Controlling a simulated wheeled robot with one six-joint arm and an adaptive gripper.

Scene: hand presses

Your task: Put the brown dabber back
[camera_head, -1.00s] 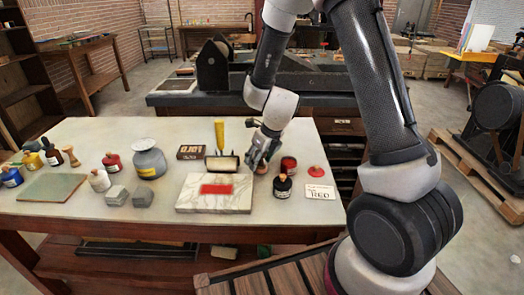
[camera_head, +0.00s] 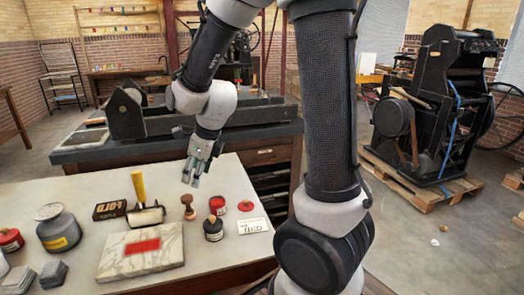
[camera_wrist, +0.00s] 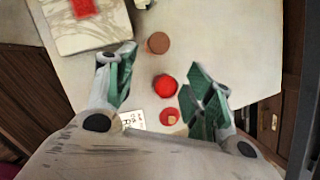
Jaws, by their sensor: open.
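The brown dabber (camera_head: 188,207) stands upright on the pale table, right of the yellow-handled roller and left of the red pot (camera_head: 217,204). In the wrist view its round brown top (camera_wrist: 158,43) shows near the left finger, with the red pot (camera_wrist: 165,87) below it. My gripper (camera_head: 192,176) is open and empty above the dabber, apart from it. In the wrist view its green fingers (camera_wrist: 158,68) are spread wide. A red piece with a small knob (camera_head: 245,206) sits right of the pot, behind a card reading RED (camera_head: 253,226).
The table's right edge is close.

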